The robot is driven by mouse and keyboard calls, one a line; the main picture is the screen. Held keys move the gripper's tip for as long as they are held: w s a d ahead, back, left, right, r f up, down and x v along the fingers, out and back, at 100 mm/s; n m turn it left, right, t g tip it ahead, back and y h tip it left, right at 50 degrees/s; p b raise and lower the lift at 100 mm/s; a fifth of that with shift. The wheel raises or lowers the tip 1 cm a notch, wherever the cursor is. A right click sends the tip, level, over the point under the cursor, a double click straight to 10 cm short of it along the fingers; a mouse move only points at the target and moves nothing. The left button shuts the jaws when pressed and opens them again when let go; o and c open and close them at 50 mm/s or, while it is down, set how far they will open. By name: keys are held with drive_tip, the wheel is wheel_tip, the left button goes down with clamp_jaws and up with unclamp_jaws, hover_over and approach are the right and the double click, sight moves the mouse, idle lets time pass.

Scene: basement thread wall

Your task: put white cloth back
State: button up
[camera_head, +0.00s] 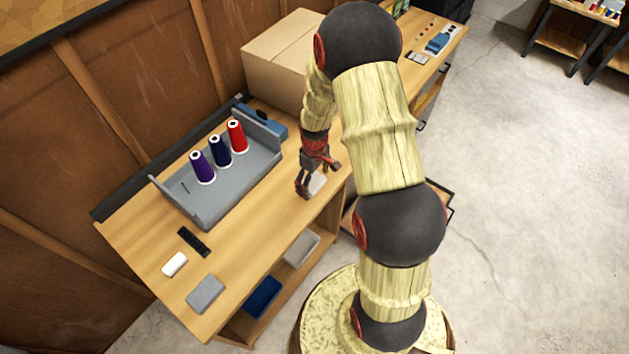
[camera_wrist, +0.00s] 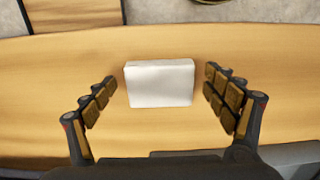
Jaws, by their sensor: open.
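The white cloth (camera_wrist: 160,84) is a small folded block lying on the wooden bench top. In the head view the white cloth (camera_head: 317,184) lies near the bench's front edge, partly hidden by my gripper (camera_head: 314,184). In the wrist view my gripper (camera_wrist: 157,97) is open, with one finger on each side of the cloth and a gap between each finger and the cloth. A grey tray (camera_head: 214,209) on the bench holds a purple spool (camera_head: 202,167), a dark blue spool (camera_head: 220,150) and a red spool (camera_head: 237,136).
A cardboard box (camera_head: 278,62) stands behind my arm. A black remote-like object (camera_head: 194,242), a white block (camera_head: 175,264) and a grey folded piece (camera_head: 205,293) lie at the bench's near left. Bins in grey (camera_head: 301,247) and blue (camera_head: 263,296) sit on the shelf below.

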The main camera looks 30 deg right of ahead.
wheel_tip(320, 180, up, 13)
drive_tip(key=p, duration=0.3)
wheel_tip(320, 180, up, 8)
drive_tip(key=t, duration=0.1)
hover_over(314, 182)
drive_tip(key=a, duration=0.3)
drive_tip(key=s+a+r+m+t, duration=0.2)
drive_tip(key=s+a+r, duration=0.3)
drive_tip(key=s+r, duration=0.4)
drive_tip(key=s+a+r+m+t, duration=0.2)
drive_tip(key=s+a+r, duration=0.4)
drive_tip(key=s+r, duration=0.4)
drive_tip(key=shift+s+a+r+t, duration=0.2)
drive_tip(key=shift+s+r+t, duration=0.1)
drive_tip(key=shift+r, duration=0.3)
drive_tip(key=shift+f, duration=0.1)
